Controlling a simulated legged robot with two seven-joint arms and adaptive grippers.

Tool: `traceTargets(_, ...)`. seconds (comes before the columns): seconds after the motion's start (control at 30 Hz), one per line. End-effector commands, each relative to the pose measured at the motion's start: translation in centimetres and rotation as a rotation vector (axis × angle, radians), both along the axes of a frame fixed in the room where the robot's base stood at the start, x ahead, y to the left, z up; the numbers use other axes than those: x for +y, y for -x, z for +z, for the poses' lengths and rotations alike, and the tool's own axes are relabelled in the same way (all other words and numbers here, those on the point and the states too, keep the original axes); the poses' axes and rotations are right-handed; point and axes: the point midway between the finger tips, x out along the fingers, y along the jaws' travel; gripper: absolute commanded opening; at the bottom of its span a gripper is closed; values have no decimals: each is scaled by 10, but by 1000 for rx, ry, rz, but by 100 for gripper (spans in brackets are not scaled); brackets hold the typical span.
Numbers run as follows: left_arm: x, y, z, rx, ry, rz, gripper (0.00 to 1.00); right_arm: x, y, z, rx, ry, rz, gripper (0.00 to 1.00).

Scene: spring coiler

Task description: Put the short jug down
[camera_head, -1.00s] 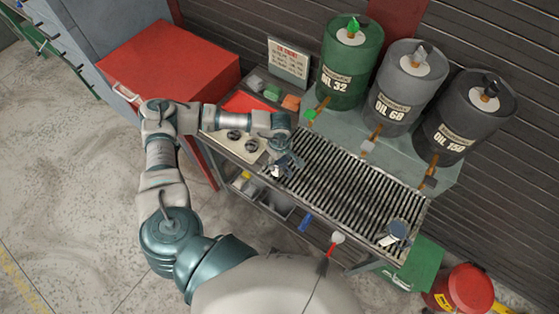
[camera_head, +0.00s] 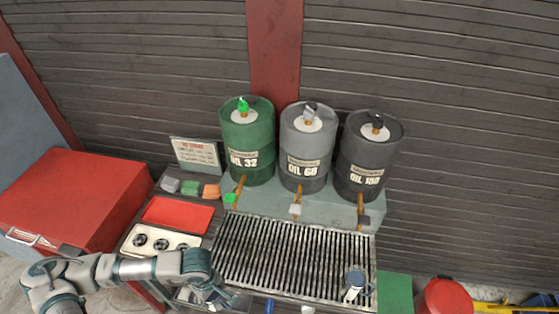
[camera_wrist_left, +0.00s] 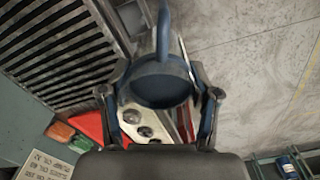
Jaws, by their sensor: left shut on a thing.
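My left gripper (camera_head: 222,300) is at the bottom of the head view, by the front left corner of the slatted grate (camera_head: 290,255). In the left wrist view, my left gripper (camera_wrist_left: 160,100) is shut on the short jug (camera_wrist_left: 160,85), a blue-rimmed vessel with a blue spout or handle pointing up in the picture. Its fingers press on both sides of it. In the head view, the held jug is mostly hidden by the gripper. Whether it touches the grate cannot be told. My right gripper is not in view.
Another jug with a blue top (camera_head: 355,282) stands at the grate's right end. Green (camera_head: 247,145), grey (camera_head: 306,150) and black (camera_head: 368,160) oil drums with taps stand behind. The grate's middle is clear.

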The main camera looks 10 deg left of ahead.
Motion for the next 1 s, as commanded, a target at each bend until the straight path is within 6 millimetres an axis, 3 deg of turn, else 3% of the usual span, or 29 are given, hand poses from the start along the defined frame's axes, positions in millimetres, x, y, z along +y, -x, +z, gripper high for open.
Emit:
traceTargets(0.3, -14, -107, 25, -3, -26, -585, 21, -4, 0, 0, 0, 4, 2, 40)
traceTargets(0.5, -28, -153, 49, 6, -9, -916, 21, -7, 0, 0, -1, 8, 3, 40)
traceTargets(0.7, -35, -171, 61, 10, 7, -1080, 21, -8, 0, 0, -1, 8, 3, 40)
traceTargets(1.0, -35, -174, 63, 10, 8, -1106, 21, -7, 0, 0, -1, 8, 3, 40)
